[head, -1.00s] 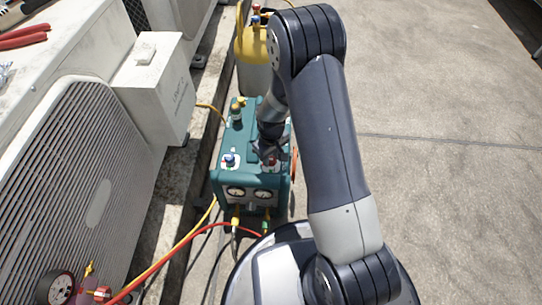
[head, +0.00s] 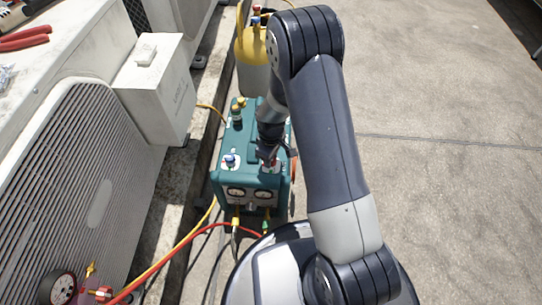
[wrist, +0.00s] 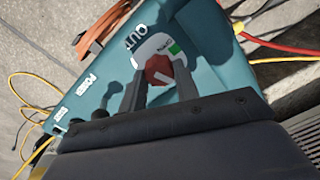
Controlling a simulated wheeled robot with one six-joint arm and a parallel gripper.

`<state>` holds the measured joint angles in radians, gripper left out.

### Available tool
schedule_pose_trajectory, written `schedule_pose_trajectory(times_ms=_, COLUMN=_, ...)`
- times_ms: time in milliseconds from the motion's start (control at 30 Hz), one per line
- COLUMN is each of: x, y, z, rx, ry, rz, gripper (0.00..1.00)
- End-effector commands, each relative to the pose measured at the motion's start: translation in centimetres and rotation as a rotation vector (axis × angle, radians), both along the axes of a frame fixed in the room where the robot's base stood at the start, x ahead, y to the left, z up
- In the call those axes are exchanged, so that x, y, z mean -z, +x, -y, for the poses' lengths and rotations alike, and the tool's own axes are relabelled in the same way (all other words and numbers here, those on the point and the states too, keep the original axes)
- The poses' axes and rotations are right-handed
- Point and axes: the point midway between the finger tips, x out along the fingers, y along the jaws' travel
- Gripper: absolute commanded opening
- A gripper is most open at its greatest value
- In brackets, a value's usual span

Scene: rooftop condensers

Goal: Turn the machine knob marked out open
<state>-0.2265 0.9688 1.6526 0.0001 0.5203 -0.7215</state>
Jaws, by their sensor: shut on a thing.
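The teal machine (head: 222,180) stands on the ground in the head view, with two gauges on its front. In the wrist view the red knob (wrist: 158,70) sits on a white plate beside the printed word OUT (wrist: 134,38). A green mark (wrist: 175,48) shows on that plate, near the knob. My gripper (wrist: 162,78) has one finger on each side of the red knob and is shut on it. In the head view my gripper (head: 268,154) is over the machine's right front top, and it hides most of the knob.
A blue knob (head: 230,160) is on the machine's left top. A yellow and grey cylinder (head: 255,75) stands behind. Red and yellow hoses (head: 185,250) run at the front left. Condenser units (head: 70,170) line the left; the right pavement (head: 450,180) is clear.

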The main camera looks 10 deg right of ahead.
Motion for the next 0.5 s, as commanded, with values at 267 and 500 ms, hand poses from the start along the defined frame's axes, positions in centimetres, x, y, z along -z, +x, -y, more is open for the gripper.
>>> schedule_pose_trajectory(times_ms=267, x=-0.05, y=-0.07, z=-0.02, rx=-0.264, ry=0.0, rz=-0.001, gripper=0.07)
schedule_pose_trajectory(times_ms=500, x=-0.06, y=-0.09, z=-0.03, rx=-0.492, ry=0.0, rz=-0.001, gripper=0.07)
